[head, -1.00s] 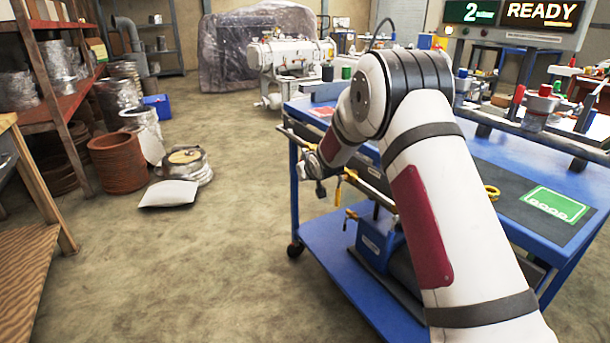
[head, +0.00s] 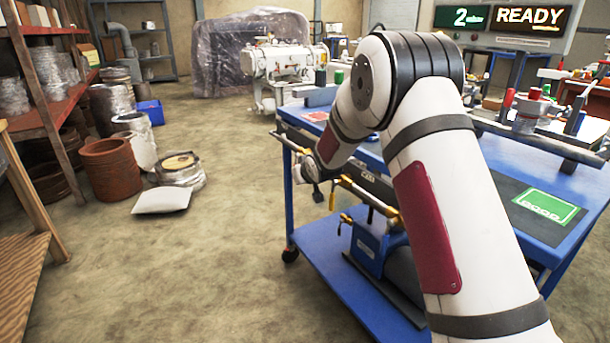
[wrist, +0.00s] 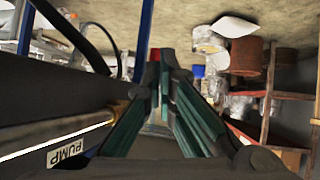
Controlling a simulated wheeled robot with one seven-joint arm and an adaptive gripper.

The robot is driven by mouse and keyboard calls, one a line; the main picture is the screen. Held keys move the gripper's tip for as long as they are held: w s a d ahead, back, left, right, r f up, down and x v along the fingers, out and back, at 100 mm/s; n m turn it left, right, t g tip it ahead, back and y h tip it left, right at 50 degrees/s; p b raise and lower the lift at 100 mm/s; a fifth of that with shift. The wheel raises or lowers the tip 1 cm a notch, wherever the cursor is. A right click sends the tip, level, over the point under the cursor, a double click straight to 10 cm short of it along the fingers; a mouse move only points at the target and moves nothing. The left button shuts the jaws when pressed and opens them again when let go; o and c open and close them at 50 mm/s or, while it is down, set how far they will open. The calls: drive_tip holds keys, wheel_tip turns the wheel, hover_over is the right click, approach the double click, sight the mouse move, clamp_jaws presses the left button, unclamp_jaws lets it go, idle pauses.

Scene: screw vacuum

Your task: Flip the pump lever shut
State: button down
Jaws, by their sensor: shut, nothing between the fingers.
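A metal bar with a yellow end (wrist: 112,116) runs beside a white PUMP label (wrist: 66,152) at the left of the wrist view; it appears to be the pump lever. In the head view, yellow-ended bars (head: 370,196) show along the near side of the blue cart. I cannot tell which one is the lever, or its exact position. My gripper (head: 317,192) is at the cart's left side, partly behind my arm. In the wrist view my gripper (wrist: 168,62) is shut and empty, its fingers right of the yellow end. Contact is unclear.
The blue cart (head: 325,255) carries a blue pump (head: 372,245) on its lower shelf. A green-labelled panel (head: 545,207) lies on top.

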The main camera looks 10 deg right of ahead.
drive_tip(key=v, duration=0.8)
drive_tip(key=shift+s+r, duration=0.15)
drive_tip(key=shift+s, duration=0.1)
drive_tip(key=s+d+r+m+g+h, duration=0.1)
drive_tip(key=s+r+g, duration=0.15)
drive_tip(key=s, duration=0.65)
drive_tip(key=s+d+r+g, duration=0.1)
drive_tip(key=s+r, duration=0.3)
drive_tip(key=s, duration=0.5)
drive_tip(key=s+d+r+m+g+h, duration=0.1)
drive_tip(key=s+r+g, duration=0.15)
drive_tip(key=s, duration=0.65)
drive_tip(key=s+a+g+y, duration=0.15)
drive_tip(key=s+g, duration=0.35)
drive_tip(key=s, duration=2.6)
wheel_tip(320, 180, up, 32)
drive_tip(key=t+p, duration=0.4)
drive_tip(key=p, duration=2.6)
drive_tip(key=shift+w+p, duration=0.15)
drive_tip(key=shift+p, duration=0.15)
